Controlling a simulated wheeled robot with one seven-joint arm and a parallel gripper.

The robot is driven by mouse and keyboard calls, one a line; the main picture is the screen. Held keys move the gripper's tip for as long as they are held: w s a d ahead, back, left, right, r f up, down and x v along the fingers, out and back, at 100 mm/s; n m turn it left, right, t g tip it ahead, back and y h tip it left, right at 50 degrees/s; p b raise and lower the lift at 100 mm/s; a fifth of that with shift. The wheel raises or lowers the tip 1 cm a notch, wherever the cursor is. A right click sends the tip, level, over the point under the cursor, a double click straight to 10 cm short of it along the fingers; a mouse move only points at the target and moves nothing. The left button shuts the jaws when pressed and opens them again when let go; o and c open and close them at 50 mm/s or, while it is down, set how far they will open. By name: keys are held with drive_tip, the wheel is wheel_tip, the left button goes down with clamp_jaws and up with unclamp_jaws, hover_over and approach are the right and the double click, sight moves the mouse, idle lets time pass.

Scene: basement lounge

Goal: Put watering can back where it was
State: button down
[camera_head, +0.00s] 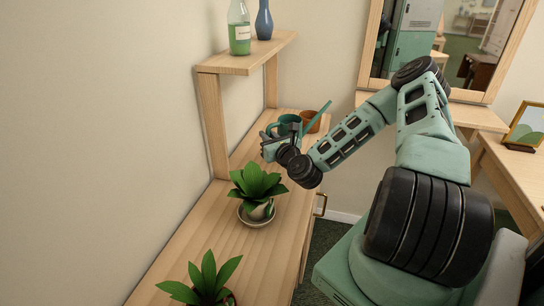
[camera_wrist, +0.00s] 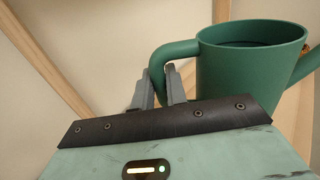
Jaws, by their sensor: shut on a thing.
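The watering can (camera_wrist: 238,75) is green, with a loop handle on the left and a spout on the right in the wrist view. In the head view the watering can (camera_head: 289,120) is at the far end of the wooden cabinet top, its spout pointing up and right. My gripper (camera_wrist: 165,88) is shut on the can's handle. In the head view my gripper (camera_head: 272,143) is partly hidden by my own wrist. The can looks upright. I cannot tell whether its base touches the wood.
A terracotta pot (camera_head: 310,121) stands close behind the can. A potted plant (camera_head: 257,188) on a saucer is nearer on the cabinet top (camera_head: 205,225), and another plant (camera_head: 207,278) is nearer still. A raised shelf (camera_head: 247,62) holds a green bottle (camera_head: 239,30) and a blue vase (camera_head: 264,20).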

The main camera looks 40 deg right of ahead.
drive_tip(key=shift+f, duration=3.65)
drive_tip(key=shift+f, duration=0.1)
drive_tip(key=c, duration=1.4)
unclamp_jaws()
drive_tip(key=shift+p, duration=0.3)
drive_tip(key=b+v, duration=0.2)
drive_tip(key=v, duration=1)
drive_tip(key=shift+b, duration=0.3)
drive_tip(key=shift+s, duration=0.1)
